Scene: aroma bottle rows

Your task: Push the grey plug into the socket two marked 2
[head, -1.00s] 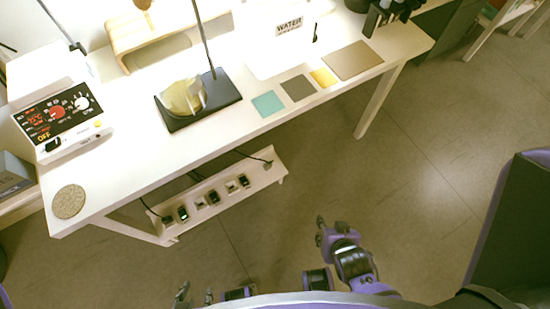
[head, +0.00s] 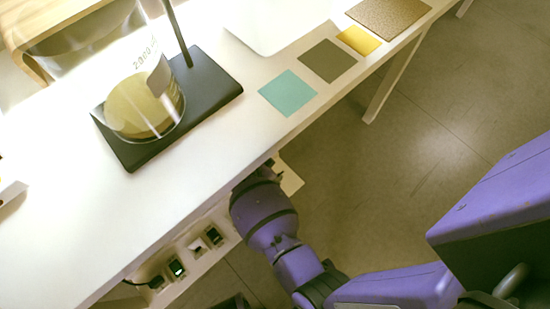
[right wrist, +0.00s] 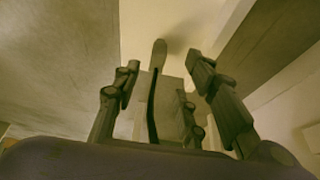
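My right gripper (head: 272,170) reaches under the table front to the right end of the low socket board (head: 290,178). In the right wrist view its fingers (right wrist: 165,75) are spread apart. A slim, rounded piece that looks like the grey plug (right wrist: 159,52) stands between and beyond them, with a dark cable (right wrist: 152,112) running back from it. I see no finger touching it. Sockets, some with dark plugs in them (head: 177,268), show on the left part of the board. The number 2 is not readable. My left gripper is not in view.
The white table (head: 200,190) overhangs the board and its edge is close to my right wrist. On it are a black stand (head: 215,85) with a glass beaker (head: 145,105), and coloured squares (head: 288,92). The floor (head: 400,190) to the right is clear.

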